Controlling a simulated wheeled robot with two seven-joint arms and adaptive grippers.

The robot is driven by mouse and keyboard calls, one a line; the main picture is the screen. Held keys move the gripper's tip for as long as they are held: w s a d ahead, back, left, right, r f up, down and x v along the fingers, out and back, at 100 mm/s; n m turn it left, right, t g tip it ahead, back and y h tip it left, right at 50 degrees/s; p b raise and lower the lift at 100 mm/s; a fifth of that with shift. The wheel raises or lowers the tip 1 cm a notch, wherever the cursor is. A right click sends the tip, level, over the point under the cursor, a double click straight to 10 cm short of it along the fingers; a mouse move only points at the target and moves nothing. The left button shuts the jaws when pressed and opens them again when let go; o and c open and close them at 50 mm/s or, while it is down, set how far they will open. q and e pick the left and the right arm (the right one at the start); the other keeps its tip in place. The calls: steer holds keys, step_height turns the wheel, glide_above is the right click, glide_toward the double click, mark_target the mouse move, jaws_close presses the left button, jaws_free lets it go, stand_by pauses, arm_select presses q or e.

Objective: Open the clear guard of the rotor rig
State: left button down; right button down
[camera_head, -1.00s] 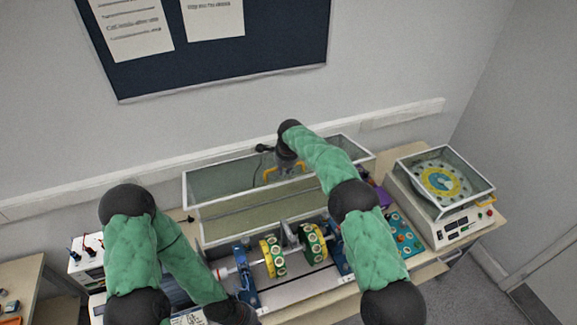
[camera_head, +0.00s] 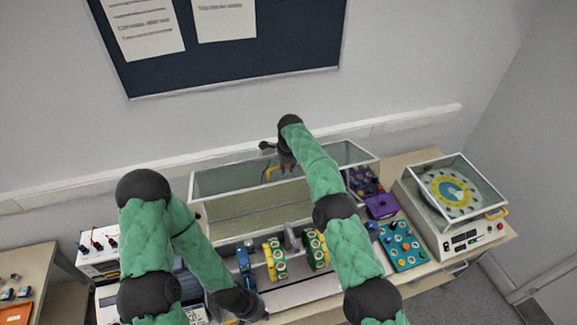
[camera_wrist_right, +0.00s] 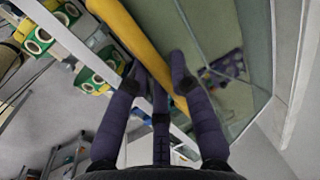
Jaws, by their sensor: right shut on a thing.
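The clear guard (camera_head: 228,181) of the rotor rig is a white-framed glass box part, swung up and back behind the rotor. Its yellow handle (camera_head: 270,173) is near my right gripper (camera_head: 286,166). In the right wrist view my right gripper (camera_wrist_right: 157,70) has its dark fingers closed around the yellow handle (camera_wrist_right: 125,30). The rotor's green-and-yellow discs (camera_head: 275,258) are uncovered in front of the guard. My left gripper (camera_head: 252,308) is low in front of the rig, apart from the guard; its fingers are too unclear to tell open from shut.
A white device with a clear-lidded round dial (camera_head: 450,190) stands at the right. A teal board with knobs (camera_head: 402,245) and a purple block (camera_head: 381,206) lie beside the rig. A white power unit (camera_head: 98,250) is at the left. The wall is close behind the guard.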

steer(key=shift+w+r, duration=0.1)
stand_by(0.4)
steer(key=c, duration=1.1)
jaws_free()
steer(key=r, duration=0.4)
steer(key=s+r, duration=0.1)
steer(key=r, duration=0.2)
steer(key=s+d+r, duration=0.1)
steer(key=r, duration=0.3)
steer(key=shift+s+r, duration=0.15)
steer(key=shift+r, duration=0.2)
steer(key=shift+f, duration=0.1)
